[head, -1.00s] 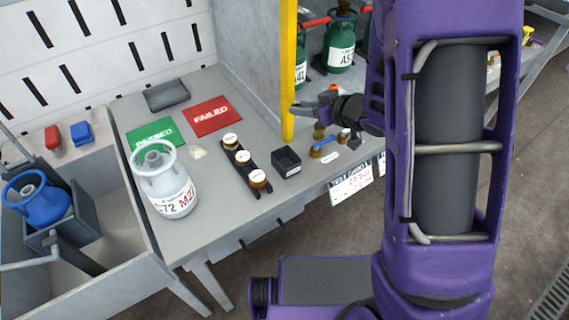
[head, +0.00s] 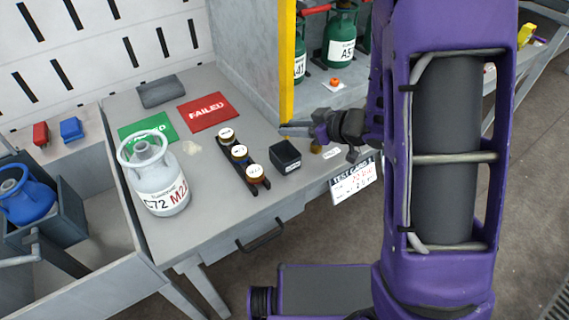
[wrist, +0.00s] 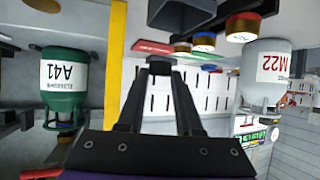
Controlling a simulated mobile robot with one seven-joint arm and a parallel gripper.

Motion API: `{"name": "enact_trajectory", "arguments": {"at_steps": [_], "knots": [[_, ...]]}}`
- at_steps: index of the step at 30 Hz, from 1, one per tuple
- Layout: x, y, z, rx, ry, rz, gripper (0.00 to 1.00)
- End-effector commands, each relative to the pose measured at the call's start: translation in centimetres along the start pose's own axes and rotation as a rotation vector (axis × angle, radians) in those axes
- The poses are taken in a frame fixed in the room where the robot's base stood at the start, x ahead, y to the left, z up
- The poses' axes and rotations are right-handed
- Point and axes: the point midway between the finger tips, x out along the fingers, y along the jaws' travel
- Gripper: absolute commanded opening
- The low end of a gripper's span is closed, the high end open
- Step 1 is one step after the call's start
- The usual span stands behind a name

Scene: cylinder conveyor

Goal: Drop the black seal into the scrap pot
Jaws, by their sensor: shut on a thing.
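My gripper (head: 284,130) reaches in from the right, above the back of the table beside the yellow post. In the wrist view its two fingers (wrist: 160,70) are closed on a small dark piece (wrist: 160,66), which I take for the black seal; its shape is hard to make out. In the head view the seal cannot be told apart from the fingertips. An open black square pot (head: 286,168), apparently the scrap pot, stands on the table just below and in front of the fingertips. It also shows in the wrist view (wrist: 183,26), apart from the fingers.
A dark rack with three labelled jars (head: 239,152) stands just left of the pot. The yellow post (head: 287,60) rises close behind the fingertips. A grey cylinder (head: 158,185), green mat (head: 150,125) and red mat (head: 208,112) are farther left.

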Motion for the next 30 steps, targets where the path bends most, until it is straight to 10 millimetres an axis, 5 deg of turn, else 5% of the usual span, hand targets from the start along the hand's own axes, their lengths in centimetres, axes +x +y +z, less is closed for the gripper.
{"name": "enact_trajectory", "arguments": {"at_steps": [5,6,12,23,30], "knots": [[0.0,0.0,-0.1,0.000,0.000,0.000,0.00],[0.0,0.0,-0.1,0.000,0.000,0.001,0.36],[0.0,0.0,-0.1,0.000,0.000,0.001,0.69],[-0.5,0.1,-0.1,0.001,0.000,0.002,0.69],[-4.8,0.2,-0.4,0.002,0.001,0.007,0.69]]}}
